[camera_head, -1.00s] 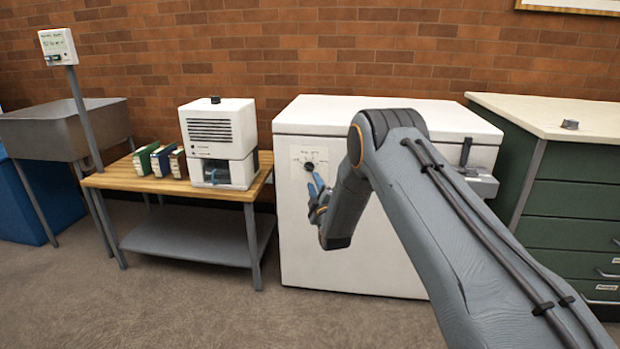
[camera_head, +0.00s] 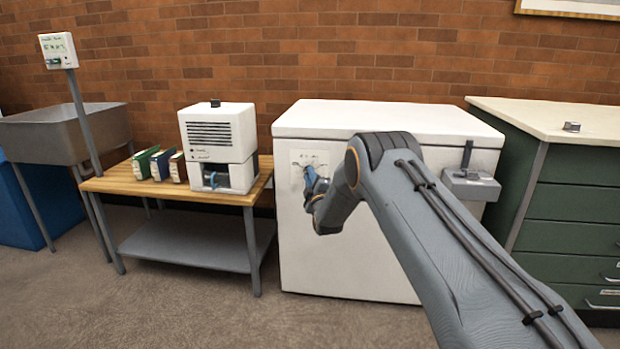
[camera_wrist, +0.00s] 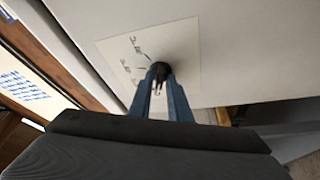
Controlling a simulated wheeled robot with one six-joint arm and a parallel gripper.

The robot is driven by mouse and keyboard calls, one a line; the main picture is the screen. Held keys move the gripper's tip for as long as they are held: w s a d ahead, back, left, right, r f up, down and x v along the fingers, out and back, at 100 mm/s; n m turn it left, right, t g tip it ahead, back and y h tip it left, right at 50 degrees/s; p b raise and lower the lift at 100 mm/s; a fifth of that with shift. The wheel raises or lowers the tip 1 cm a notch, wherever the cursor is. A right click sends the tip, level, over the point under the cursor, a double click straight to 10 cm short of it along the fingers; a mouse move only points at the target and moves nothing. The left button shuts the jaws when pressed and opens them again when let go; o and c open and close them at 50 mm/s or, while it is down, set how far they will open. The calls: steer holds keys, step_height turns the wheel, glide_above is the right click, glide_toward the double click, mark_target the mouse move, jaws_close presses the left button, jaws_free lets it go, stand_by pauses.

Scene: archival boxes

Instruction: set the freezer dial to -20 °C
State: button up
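The white chest freezer (camera_head: 370,255) stands against the brick wall. Its dial plate (camera_head: 318,158) is on the upper left of the front, and my gripper (camera_head: 306,176) reaches to it from the right. In the wrist view, the black dial knob (camera_wrist: 159,68) sits on the pale plate (camera_wrist: 187,48), with printed marks on one side. The two blue fingertips of my gripper (camera_wrist: 162,76) are at the knob, one at each side. Whether they press on it cannot be told. The knob's pointer and the setting cannot be read.
A grey latch box (camera_head: 470,185) juts from the freezer's right front. A wooden bench (camera_head: 235,198) with a white device (camera_head: 218,135) and several binders stands to the left. A green drawer cabinet (camera_head: 570,200) stands to the right. The floor in front is clear.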

jaws_close()
steer(key=shift+f+m+b, duration=0.1)
steer(key=shift+m+b, duration=0.2)
steer(key=shift+m, duration=0.1)
steer(key=m+t+h+b, duration=0.1)
steer(key=m, duration=0.2)
steer(key=m+t+h+b, duration=0.1)
steer(key=m+b, duration=0.1)
steer(key=m, duration=0.1)
steer(key=m+t+h+b, duration=0.1)
steer(key=m, duration=0.3)
steer(key=shift+a+f+h+b, duration=0.25)
steer(key=shift+a+h+b, duration=0.05)
steer(key=shift+b, duration=0.1)
steer(key=shift+m, duration=0.3)
steer(key=shift+o, duration=1.9)
jaws_free()
steer(key=shift+s, duration=0.1)
